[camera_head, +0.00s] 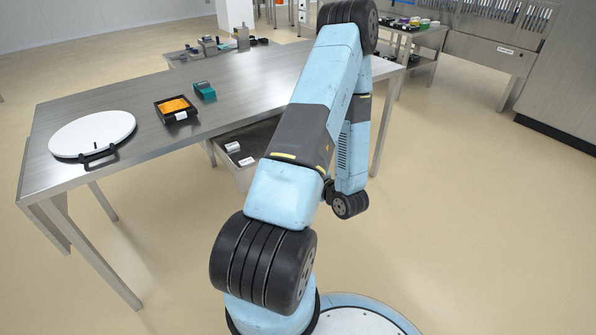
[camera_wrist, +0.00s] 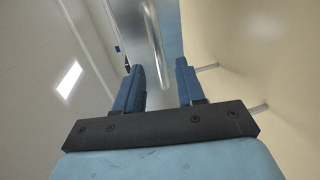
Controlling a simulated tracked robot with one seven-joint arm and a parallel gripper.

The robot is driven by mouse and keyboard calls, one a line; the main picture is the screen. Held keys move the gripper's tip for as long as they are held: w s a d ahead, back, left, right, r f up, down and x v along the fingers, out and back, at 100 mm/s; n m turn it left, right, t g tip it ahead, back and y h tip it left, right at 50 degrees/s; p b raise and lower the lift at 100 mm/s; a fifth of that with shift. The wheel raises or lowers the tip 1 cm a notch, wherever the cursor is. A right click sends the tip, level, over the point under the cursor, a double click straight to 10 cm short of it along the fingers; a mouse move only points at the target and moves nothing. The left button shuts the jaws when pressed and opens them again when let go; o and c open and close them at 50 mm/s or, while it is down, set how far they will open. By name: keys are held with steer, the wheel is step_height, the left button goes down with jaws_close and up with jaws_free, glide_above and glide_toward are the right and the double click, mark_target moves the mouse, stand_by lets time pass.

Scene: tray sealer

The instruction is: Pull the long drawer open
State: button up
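A long bare metal bar, which looks like a handle (camera_wrist: 153,45), runs down the upper middle of the wrist view along a grey metal face. My gripper (camera_wrist: 160,70) is open, with its two blue fingers apart. The lower end of the bar shows in the gap between the fingers; I cannot tell how deep it sits or whether they touch it. In the head view, a grey metal drawer or shelf (camera_head: 243,176) shows under the table beside my arm, with white-labelled things in it. My arm hides my gripper and much of that area there.
The steel table (camera_head: 240,112) holds a round white lid (camera_head: 85,130) with a black handle, a black tray (camera_head: 163,113) of orange food and a teal device (camera_head: 204,91). A side table (camera_head: 425,38) stands at the back right. The floor at right is clear.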

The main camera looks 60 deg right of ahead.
steer(key=v, duration=0.7)
stand_by(0.5)
